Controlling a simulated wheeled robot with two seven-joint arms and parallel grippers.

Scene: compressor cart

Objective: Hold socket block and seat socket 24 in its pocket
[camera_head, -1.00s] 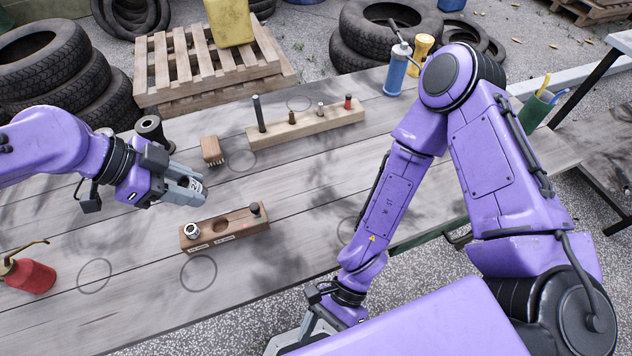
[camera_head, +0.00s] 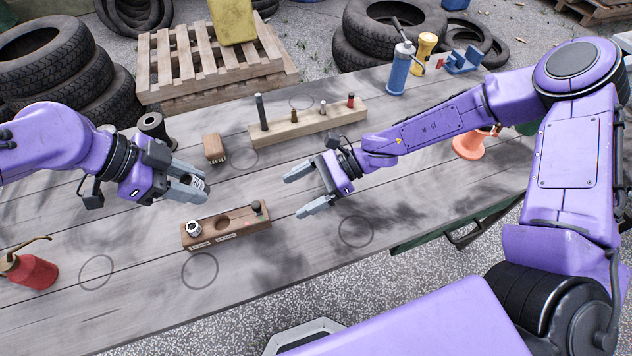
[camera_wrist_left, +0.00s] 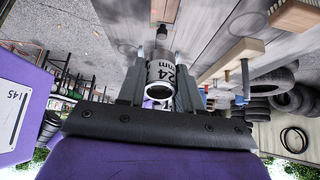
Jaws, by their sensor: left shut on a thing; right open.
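My left gripper (camera_head: 190,186) is shut on a silver socket marked 24 mm (camera_wrist_left: 160,75), which shows between the fingers in the left wrist view. It holds the socket above and behind the socket block. The brown wooden socket block (camera_head: 238,232) lies on the bench with white labels on its front. A silver socket (camera_head: 193,229) stands at its left end and a dark peg-like piece (camera_head: 257,208) at its right end. An open round pocket (camera_head: 223,222) shows between them. My right gripper (camera_head: 305,192) is open and empty, to the right of the block and apart from it.
A longer wooden rail (camera_head: 310,124) with several upright pieces stands behind. A brush (camera_head: 214,148) and a black spool (camera_head: 151,128) lie near my left arm. A red oil can (camera_head: 30,270) is at far left, an orange funnel (camera_head: 474,144) at right. The front bench is clear.

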